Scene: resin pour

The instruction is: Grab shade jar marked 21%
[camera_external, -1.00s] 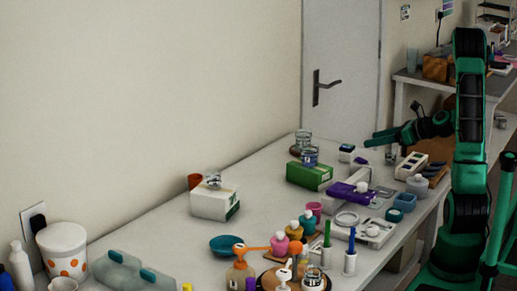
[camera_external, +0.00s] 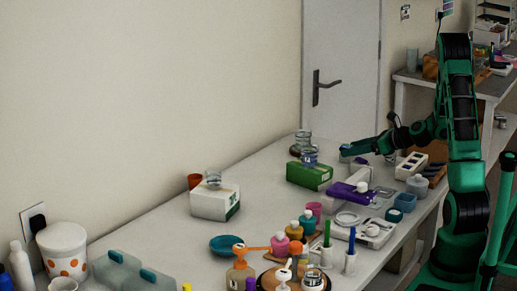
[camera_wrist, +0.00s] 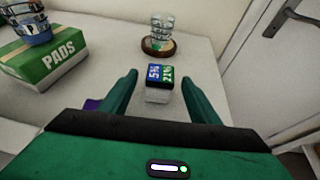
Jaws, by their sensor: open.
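A small white block (camera_wrist: 158,92) has a dark top panel reading "5%" in blue and "21%" in green. My open gripper (camera_wrist: 158,75) has its two green fingers either side of this block in the wrist view, with nothing held. Beyond it, a clear glass jar stack (camera_wrist: 161,28) with a green mark low down stands on a round wooden coaster (camera_wrist: 150,52). A blue-banded jar stack (camera_wrist: 28,22) stands on the green PADS box (camera_wrist: 45,62) at left. No percentage is readable on any jar. My gripper (camera_external: 345,150) is right of both stacks in the external view.
Another clear jar (camera_external: 213,178) stands on a white box (camera_external: 214,203). A purple item (camera_external: 350,194), trays, bottles and pens crowd the table's near side. The tabletop (camera_wrist: 100,32) between the PADS box and the coaster is clear.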

